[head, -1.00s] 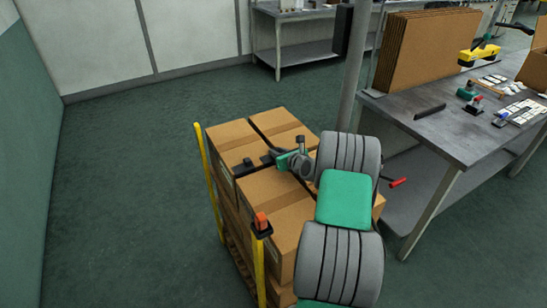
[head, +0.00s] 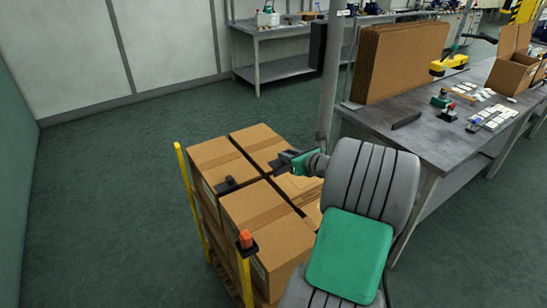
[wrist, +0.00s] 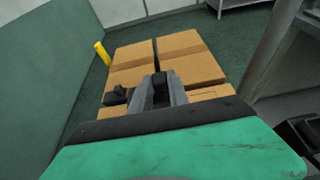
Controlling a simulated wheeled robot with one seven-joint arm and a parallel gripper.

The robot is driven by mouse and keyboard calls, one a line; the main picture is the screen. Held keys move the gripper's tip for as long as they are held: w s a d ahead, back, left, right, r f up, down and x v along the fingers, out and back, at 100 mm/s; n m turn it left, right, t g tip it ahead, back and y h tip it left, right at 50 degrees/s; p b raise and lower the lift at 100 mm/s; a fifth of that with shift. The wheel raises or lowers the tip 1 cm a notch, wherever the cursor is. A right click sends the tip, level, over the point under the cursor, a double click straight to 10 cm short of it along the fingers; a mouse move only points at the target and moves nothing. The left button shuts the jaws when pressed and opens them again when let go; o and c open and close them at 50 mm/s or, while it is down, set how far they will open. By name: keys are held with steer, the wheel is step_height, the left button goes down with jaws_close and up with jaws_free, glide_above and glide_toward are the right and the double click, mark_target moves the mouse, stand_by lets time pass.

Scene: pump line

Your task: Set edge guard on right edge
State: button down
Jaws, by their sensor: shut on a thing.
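The stack of cardboard boxes (head: 245,208) stands on a pallet, with dark bands along the gaps between the top boxes. My gripper (head: 279,162) is over the right part of the stack; its height above the boxes is hard to judge. In the wrist view its fingers (wrist: 161,92) are shut on a small black block (wrist: 160,86), which looks like the edge guard. Another small black piece (head: 227,185) sits on the box tops at the left and shows in the wrist view (wrist: 117,95). My arm hides much of the stack's right edge.
Yellow posts (head: 187,200) stand at the stack's left side, one with an orange-topped dark fitting (head: 246,240). A grey workbench (head: 428,140) with upright cardboard sheets (head: 400,62) and a metal pole (head: 331,80) are to the right. Floor to the left is clear.

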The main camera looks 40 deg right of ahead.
steer(key=shift+s+d+r, duration=0.1)
steer(key=shift+s+r, duration=0.1)
steer(key=shift+s, duration=0.3)
glide_above(260, 175)
steer(key=s, duration=0.4)
step_height(260, 175, down, 4)
steer(key=w+f, duration=0.1)
steer(key=f, duration=0.1)
steer(key=w+f, duration=0.1)
steer(key=f, duration=0.2)
steer(key=w+f, duration=0.2)
steer(key=f, duration=0.1)
steer(key=shift+w+f+p, duration=0.1)
steer(key=shift+f+p, duration=0.05)
steer(key=shift+p, duration=0.2)
steer(key=shift+f, duration=0.3)
steer(key=c, duration=1.3)
jaws_free()
steer(key=shift+o, duration=0.2)
